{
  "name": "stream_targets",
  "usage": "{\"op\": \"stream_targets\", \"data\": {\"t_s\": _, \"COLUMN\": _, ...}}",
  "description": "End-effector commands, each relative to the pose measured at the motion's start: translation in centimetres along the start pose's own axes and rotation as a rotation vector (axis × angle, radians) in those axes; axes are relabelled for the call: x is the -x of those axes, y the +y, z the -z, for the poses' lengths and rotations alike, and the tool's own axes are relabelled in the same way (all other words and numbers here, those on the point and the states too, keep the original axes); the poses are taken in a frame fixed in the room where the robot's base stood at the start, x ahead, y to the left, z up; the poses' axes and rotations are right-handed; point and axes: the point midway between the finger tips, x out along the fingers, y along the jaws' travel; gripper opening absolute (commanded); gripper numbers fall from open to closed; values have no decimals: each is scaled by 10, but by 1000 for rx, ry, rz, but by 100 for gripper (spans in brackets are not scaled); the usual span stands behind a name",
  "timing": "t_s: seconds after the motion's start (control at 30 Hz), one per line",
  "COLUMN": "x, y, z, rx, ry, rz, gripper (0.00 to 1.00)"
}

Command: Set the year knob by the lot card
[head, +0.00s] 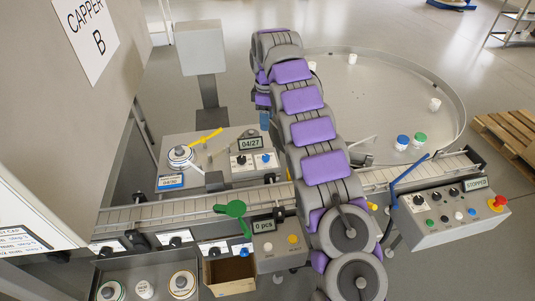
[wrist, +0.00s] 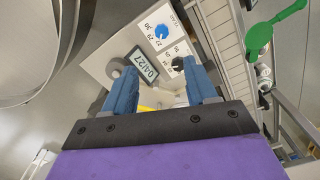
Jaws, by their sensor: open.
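The date box with the display (head: 250,143) reading 04/27 stands behind the conveyor in the head view. It carries a black knob (head: 241,160) and a blue year knob (head: 266,158). In the wrist view the blue year knob (wrist: 161,32) has year numbers around it, and the black knob (wrist: 178,63) sits near my right finger; the display (wrist: 143,64) is between the fingers. My gripper (wrist: 160,67) is open and empty, apart from the blue knob. One blue finger (head: 265,120) shows in the head view. The lot card (head: 171,182) is blue and white; its small print seems to read 04/30.
A tape roll (head: 180,156) and a yellow-handled tool (head: 206,136) lie left of the box. The conveyor (head: 155,214) runs in front, with a green paddle (head: 232,209). A control panel (head: 455,210) showing STOPPED is at right. A round table (head: 385,85) holds several jars.

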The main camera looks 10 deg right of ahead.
Motion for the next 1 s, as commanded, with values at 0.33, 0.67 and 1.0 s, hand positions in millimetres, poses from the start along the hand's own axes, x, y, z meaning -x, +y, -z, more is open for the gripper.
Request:
{"op": "stream_targets", "data": {"t_s": 0.33, "x": -44, "y": -2, "z": -1, "rx": -1, "ry": -3, "rz": 6, "gripper": 57}}
{"op": "stream_targets", "data": {"t_s": 0.67, "x": -106, "y": -1, "z": -1, "rx": -2, "ry": -2, "rz": 5, "gripper": 57}}
{"op": "stream_targets", "data": {"t_s": 1.0, "x": -158, "y": -1, "z": 0, "rx": -1, "ry": -1, "rz": 0, "gripper": 57}}
